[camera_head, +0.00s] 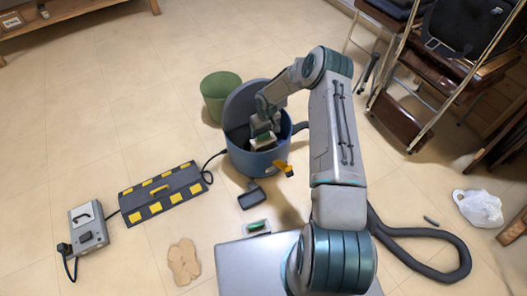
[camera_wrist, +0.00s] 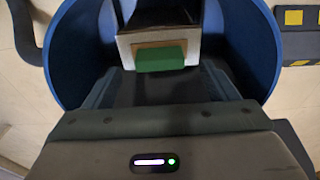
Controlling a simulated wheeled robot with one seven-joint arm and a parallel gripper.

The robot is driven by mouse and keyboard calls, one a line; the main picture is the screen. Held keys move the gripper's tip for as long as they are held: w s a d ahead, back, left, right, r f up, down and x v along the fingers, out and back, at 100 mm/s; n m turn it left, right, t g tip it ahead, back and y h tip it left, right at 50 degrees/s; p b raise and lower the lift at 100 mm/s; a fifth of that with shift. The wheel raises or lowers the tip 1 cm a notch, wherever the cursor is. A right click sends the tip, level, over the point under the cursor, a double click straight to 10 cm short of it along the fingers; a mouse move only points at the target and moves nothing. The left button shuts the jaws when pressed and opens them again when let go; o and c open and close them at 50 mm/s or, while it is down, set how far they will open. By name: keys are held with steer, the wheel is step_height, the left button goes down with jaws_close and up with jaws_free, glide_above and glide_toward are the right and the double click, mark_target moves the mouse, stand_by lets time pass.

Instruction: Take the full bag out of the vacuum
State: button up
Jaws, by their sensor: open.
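The vacuum (camera_head: 247,163) is a blue round canister on the floor, with its grey lid (camera_head: 240,101) tipped open at the back. The bag (camera_head: 262,142) stands inside it, showing a pale collar, a tan patch and a green tab; it also shows in the wrist view (camera_wrist: 160,57). My gripper (camera_head: 263,128) reaches down into the canister at the bag. In the wrist view my gripper (camera_wrist: 162,80) is open, its dark fingers on either side of the green tab. I cannot tell whether they touch the bag. The bag's lower part is hidden.
A similar green-tabbed item (camera_head: 257,228) lies at the edge of a silver surface (camera_head: 240,268). A green bin (camera_head: 220,93) stands behind the vacuum.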

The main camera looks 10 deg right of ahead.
mark_target(264, 135)
steer(key=f, duration=0.3)
steer(key=shift+w+b, duration=0.2)
steer(key=shift+b, duration=0.15)
steer(key=shift+c, duration=0.3)
